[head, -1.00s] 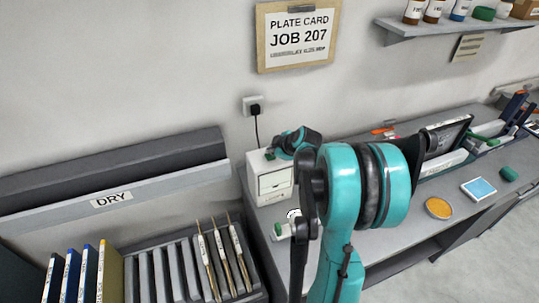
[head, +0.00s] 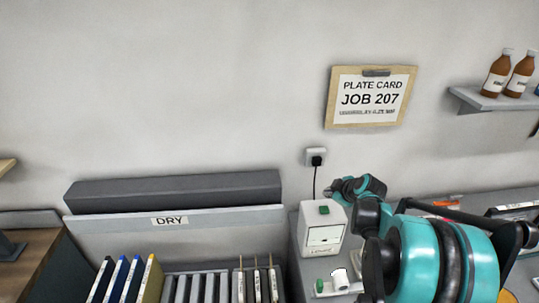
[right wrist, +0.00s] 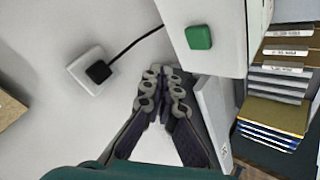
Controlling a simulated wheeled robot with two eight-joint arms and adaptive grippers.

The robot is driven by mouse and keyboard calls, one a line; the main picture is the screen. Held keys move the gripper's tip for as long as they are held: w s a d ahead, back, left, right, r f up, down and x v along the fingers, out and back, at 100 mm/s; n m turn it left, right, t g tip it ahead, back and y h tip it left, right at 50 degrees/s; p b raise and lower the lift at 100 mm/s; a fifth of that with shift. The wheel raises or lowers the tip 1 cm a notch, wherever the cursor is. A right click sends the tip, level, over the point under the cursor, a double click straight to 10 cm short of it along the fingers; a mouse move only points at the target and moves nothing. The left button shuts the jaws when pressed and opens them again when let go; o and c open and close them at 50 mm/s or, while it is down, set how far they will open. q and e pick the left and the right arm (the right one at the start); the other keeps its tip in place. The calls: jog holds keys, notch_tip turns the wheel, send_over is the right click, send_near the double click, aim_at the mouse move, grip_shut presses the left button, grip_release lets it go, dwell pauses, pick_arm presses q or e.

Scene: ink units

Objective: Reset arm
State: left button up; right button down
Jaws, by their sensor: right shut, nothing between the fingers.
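My right arm comes in at the lower right of the head view, teal and black. Its right gripper (head: 338,186) is small and partly hidden there, just above and behind the white box (head: 318,247) with a green button (head: 324,210). In the right wrist view the right gripper's fingers (right wrist: 165,78) are together with nothing between them. They are beside the white box (right wrist: 207,58), whose green button (right wrist: 198,37) is close by. Whether they touch the box I cannot tell. My left gripper is out of view.
A wall socket (head: 316,155) with a black plug and cable is above the box. A dark rack (head: 210,280) marked DRY holds several upright plates at the left. A plate card (head: 371,97) hangs on the wall, with a bottle shelf (head: 487,99) to its right.

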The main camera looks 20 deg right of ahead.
jog(key=s+a+f+m+b, duration=0.1)
jog(key=s+a+f+b, duration=0.2)
jog(key=a, duration=0.4)
jog(key=s+a+f+m+g+y+b, duration=0.1)
jog(key=s+a+f+b, duration=0.1)
jog(key=a+b, duration=0.35)
jog(key=s+a+f+m+b, duration=0.2)
jog(key=s+a+b, duration=0.1)
jog(key=a, duration=0.5)
jog(key=s+a+f+m+g+b, duration=0.1)
jog(key=s+a+f+m+b, duration=0.2)
jog(key=s+a+f+b, duration=0.5)
jog(key=s+a+f, duration=0.1)
jog(key=s+f, duration=0.2)
jog(key=s, duration=0.1)
jog(key=shift+s+a+m, duration=0.15)
jog(key=shift+s+m, duration=0.1)
jog(key=shift+m, duration=0.15)
